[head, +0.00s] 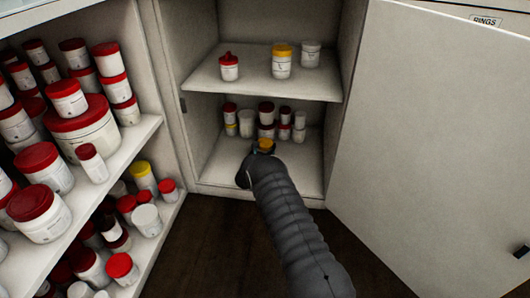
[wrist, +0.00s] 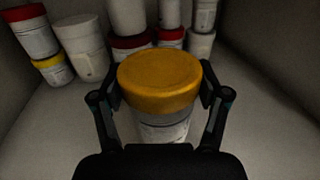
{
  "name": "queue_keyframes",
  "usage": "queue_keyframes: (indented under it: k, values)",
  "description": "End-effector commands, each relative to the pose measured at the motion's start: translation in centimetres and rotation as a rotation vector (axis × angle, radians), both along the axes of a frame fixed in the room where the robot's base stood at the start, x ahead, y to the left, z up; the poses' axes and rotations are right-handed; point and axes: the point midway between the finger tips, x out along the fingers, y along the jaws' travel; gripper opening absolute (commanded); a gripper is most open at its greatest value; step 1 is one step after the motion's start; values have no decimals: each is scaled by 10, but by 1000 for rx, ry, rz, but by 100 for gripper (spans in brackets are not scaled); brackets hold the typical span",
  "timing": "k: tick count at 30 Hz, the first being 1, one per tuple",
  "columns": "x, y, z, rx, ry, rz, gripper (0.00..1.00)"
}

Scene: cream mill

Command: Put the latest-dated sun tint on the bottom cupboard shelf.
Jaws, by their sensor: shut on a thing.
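My gripper (wrist: 160,95) is shut on a white jar with a yellow-orange lid (wrist: 160,78), with one finger on each side of the lid. In the head view the lid (head: 266,146) shows at the end of my arm, inside the open cupboard's lower compartment. The bottom cupboard shelf (head: 294,178) lies beneath and around it. The jar looks upright; I cannot tell whether its base touches the shelf. Its label is partly visible, but no date is readable. My arm hides part of the shelf front.
Several white and red-lidded jars (head: 266,113) stand just behind the held jar. The upper cupboard shelf (head: 222,88) holds 3 containers. The cupboard door (head: 440,130) stands open at right. A rack (head: 150,128) crowded with red-lidded jars is at left.

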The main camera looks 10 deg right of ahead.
Motion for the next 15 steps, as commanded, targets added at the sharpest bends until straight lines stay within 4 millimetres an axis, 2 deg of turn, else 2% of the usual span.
queue_keyframes:
  k: [1,5,15]
  values:
    - [-1,0,-10,0,1,0,30]
    - [0,0,-27,-1,0,0,30]
    - [0,-1,-30,0,-1,0,30]
